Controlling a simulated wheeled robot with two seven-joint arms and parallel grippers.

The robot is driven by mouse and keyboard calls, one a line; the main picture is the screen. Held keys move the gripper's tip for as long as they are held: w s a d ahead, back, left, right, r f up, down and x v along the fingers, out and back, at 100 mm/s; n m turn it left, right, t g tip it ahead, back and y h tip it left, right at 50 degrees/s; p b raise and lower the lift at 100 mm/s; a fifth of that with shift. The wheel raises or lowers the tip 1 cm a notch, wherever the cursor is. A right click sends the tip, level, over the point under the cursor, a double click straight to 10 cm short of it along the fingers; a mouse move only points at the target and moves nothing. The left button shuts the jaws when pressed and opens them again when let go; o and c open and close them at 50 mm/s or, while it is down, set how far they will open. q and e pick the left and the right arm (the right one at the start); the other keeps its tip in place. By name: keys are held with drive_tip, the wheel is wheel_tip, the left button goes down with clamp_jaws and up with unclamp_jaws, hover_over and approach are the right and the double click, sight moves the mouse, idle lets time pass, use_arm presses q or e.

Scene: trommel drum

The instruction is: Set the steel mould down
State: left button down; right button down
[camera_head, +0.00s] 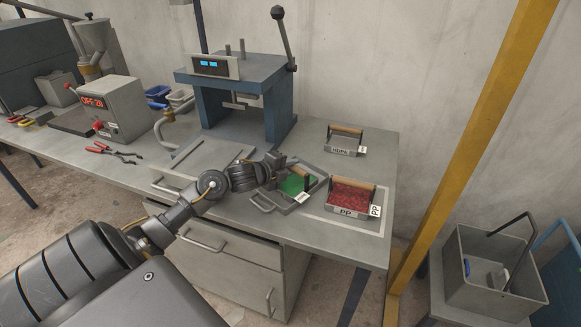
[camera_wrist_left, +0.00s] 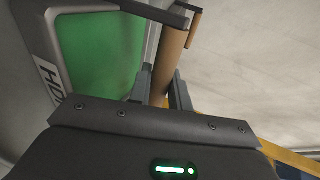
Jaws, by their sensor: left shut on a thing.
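The steel mould (camera_head: 316,178) is a shallow grey tray with green contents and a wooden handle, at the front middle of the bench. In the left wrist view the green contents (camera_wrist_left: 103,50) and part of an "HD" label show beside the wooden handle (camera_wrist_left: 174,58). My left gripper (camera_head: 283,167) is shut on that handle; its fingers (camera_wrist_left: 163,88) stand on both sides of it. I cannot tell whether the mould's underside touches the bench. My right gripper is not in view.
A PP tray (camera_head: 346,211) of red granules stands close to the right. An HDPE tray (camera_head: 344,151) stands behind. The blue press (camera_head: 206,112) and a flat plate (camera_head: 213,156) are at the left. A grey bin (camera_head: 480,290) stands beyond the yellow post (camera_head: 470,140).

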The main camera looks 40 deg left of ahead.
use_arm(q)
drive_tip(key=c, duration=1.2)
unclamp_jaws()
drive_tip(key=shift+c, duration=0.2)
drive_tip(key=shift+o, duration=0.2)
drive_tip(key=shift+f, duration=0.15)
drive_tip(key=d+v, duration=0.1)
drive_tip(key=v, duration=1)
drive_tip(key=shift+a+b, duration=0.3)
drive_tip(key=shift+a, duration=0.2)
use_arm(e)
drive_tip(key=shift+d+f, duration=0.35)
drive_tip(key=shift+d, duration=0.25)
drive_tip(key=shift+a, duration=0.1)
